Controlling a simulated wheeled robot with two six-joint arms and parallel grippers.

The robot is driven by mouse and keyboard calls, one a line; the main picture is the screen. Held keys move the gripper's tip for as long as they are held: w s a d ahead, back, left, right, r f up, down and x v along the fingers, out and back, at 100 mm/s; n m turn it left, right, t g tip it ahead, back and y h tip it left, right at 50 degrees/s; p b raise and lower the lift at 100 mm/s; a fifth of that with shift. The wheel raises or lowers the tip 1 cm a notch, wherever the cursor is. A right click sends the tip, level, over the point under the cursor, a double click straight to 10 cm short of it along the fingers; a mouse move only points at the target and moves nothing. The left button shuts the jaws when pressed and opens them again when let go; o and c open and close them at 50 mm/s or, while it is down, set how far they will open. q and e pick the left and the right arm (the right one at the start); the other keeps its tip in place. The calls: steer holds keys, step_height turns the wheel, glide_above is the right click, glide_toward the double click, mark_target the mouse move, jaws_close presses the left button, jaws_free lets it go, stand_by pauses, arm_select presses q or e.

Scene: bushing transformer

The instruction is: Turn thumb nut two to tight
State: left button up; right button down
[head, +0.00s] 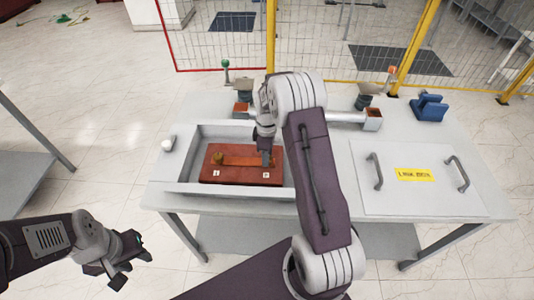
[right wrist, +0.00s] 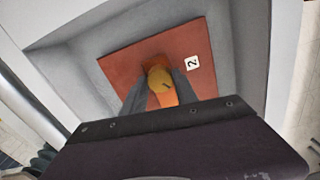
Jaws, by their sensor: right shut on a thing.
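A red-brown block (head: 240,179) lies in a grey recessed tray (head: 178,189), with labels 1 and 2 on its front. An orange bar (head: 238,160) runs along the top of the block. Thumb nut one (head: 218,158) is a brass knob at the bar's left end. Thumb nut two (right wrist: 160,79), yellow with a dark mark, shows beside label 2 in the right wrist view. My right gripper (head: 267,162) points down at the bar's right end, its fingers shut on thumb nut two. In the head view my fingers hide that nut. My left gripper (head: 130,270) is low at the left, away from the table.
A grey panel with two handles (head: 418,188) and a yellow label covers the table's right side. A blue item (head: 429,107) stands at the back right. A metal tube (head: 345,117) lies behind my right arm. A small white object (head: 168,144) sits left of the tray.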

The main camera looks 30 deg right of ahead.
steer(key=m+p, duration=0.1)
steer(key=m, duration=0.4)
steer(key=shift+r+m+p, duration=0.1)
steer(key=shift+m+p, duration=0.2)
steer(key=shift+p, duration=0.05)
steer(key=m+p, duration=0.1)
steer(key=m, duration=0.5)
steer(key=m+p, duration=0.1)
steer(key=m, duration=0.5)
steer(key=shift+m, duration=0.3)
steer(key=m, duration=0.6)
steer(key=shift+w+p, duration=0.1)
steer(key=shift+p, duration=0.3)
steer(key=shift+m, duration=0.3)
steer(key=c, duration=0.9)
jaws_free()
steer(key=shift+c, duration=0.2)
step_height(320, 180, up, 9)
steer(key=b, duration=0.1)
